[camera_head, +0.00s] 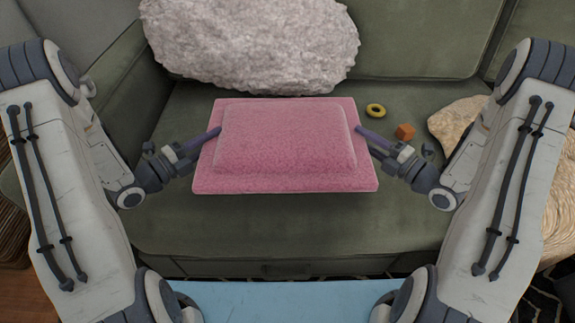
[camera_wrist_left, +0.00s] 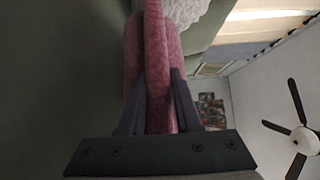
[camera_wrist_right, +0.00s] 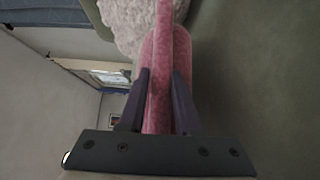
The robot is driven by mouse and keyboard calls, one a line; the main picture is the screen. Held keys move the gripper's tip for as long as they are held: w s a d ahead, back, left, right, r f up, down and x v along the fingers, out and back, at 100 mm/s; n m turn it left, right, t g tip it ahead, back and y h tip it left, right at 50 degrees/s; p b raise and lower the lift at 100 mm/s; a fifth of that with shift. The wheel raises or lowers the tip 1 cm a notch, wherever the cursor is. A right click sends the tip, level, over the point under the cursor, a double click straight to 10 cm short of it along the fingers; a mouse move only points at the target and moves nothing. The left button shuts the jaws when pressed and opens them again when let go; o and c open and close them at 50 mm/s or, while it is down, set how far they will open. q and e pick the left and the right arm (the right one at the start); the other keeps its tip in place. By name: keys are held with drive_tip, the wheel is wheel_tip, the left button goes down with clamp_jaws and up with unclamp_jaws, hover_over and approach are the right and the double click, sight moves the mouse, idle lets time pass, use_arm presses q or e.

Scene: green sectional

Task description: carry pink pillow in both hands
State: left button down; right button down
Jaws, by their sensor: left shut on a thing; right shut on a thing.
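The pink pillow (camera_head: 287,140) is a flat rectangle with a raised middle. It is in the centre of the head view, level, in front of or over the green sofa seat; I cannot tell whether it touches the seat. My left gripper (camera_head: 215,133) is shut on its left edge, and my right gripper (camera_head: 360,131) is shut on its right edge. In the left wrist view the pillow edge (camera_wrist_left: 157,70) runs between the two dark fingers. The right wrist view shows the opposite edge (camera_wrist_right: 160,80) between the fingers too. The pillow's underside is hidden.
A large fluffy white cushion (camera_head: 250,45) leans on the sofa back behind the pillow. A yellow ring (camera_head: 375,110) and an orange block (camera_head: 405,131) lie on the green seat (camera_head: 300,225) to the right, near a beige cushion (camera_head: 455,125). A blue surface (camera_head: 280,300) is at the bottom.

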use_arm(q)
drive_tip(key=shift+d, duration=0.2)
use_arm(e)
drive_tip(key=shift+s+a, duration=0.1)
use_arm(q)
drive_tip(key=shift+f, duration=0.1)
use_arm(e)
drive_tip(key=shift+f, duration=0.1)
